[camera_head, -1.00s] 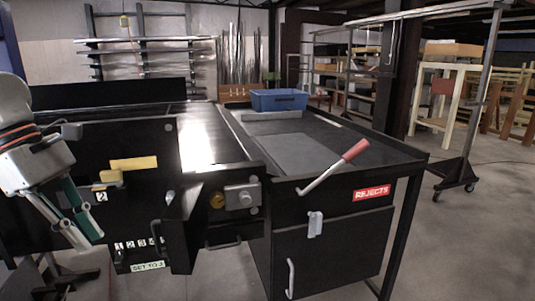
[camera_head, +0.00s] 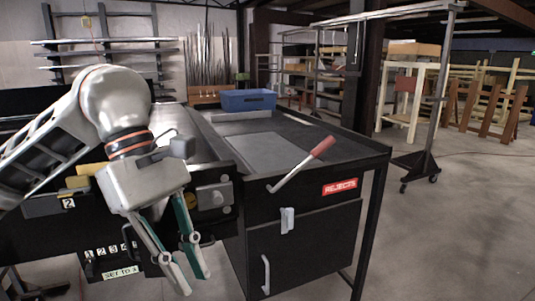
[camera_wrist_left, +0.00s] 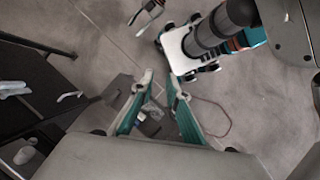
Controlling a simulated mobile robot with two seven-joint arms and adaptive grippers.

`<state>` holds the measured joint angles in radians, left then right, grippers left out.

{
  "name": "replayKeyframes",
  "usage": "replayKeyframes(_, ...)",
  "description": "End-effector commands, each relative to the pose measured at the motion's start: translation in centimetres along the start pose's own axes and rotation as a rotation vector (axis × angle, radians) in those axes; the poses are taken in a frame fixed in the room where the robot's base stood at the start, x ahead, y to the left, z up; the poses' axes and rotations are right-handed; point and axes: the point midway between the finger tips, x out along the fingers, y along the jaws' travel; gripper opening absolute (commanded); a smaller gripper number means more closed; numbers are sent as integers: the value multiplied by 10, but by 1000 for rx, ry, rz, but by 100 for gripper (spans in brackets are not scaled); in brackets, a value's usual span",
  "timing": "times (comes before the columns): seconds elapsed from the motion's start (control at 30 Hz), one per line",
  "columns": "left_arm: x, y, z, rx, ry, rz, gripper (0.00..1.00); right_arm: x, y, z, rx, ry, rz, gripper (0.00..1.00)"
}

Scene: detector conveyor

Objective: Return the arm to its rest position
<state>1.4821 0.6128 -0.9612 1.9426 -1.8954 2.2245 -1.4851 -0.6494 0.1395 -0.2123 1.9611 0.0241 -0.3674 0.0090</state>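My left gripper (camera_head: 190,274) hangs in front of the black conveyor machine, fingers pointing down and slightly right. It is empty, with its two green-sided fingers apart. My left arm crosses the left of the head view and hides part of the panel. A small pronged shape at the top edge of the left wrist view (camera_wrist_left: 147,12) may be my right gripper; its state is unclear.
The machine front has a yellow handle (camera_head: 82,178), a knob block (camera_head: 214,196) and a "SET TO" label (camera_head: 120,271). A red-handled lever (camera_head: 302,164) sticks out above the rejects cabinet (camera_head: 305,250). A blue bin (camera_head: 248,101) stands behind.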

Motion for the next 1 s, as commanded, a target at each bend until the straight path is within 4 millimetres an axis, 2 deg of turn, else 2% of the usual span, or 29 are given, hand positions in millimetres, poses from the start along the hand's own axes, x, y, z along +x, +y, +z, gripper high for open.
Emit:
replayKeyframes(0.03,7,2,9,20,-17,-13,15,0,0,0,0,-1,0,40)
replayKeyframes(0.17,25,6,15,-12,-144,-17,15,0,0,2,-2,-2,-1,40)
replayKeyframes(0.37,48,13,33,-79,-372,-26,15,0,0,1,-2,-2,0,40)
replayKeyframes(0.53,64,23,53,-208,-655,-38,15,0,0,1,-1,-1,0,40)
replayKeyframes(0.67,66,35,62,-363,-906,-50,15,0,0,0,-1,0,0,40)
replayKeyframes(0.77,64,48,60,-508,-1096,-62,15,0,0,-1,0,2,0,40)
replayKeyframes(0.87,61,62,48,-674,-1284,-76,15,0,0,-2,0,4,0,40)
replayKeyframes(1.0,62,82,14,-938,-1534,-98,15,0,0,-2,0,4,0,40)
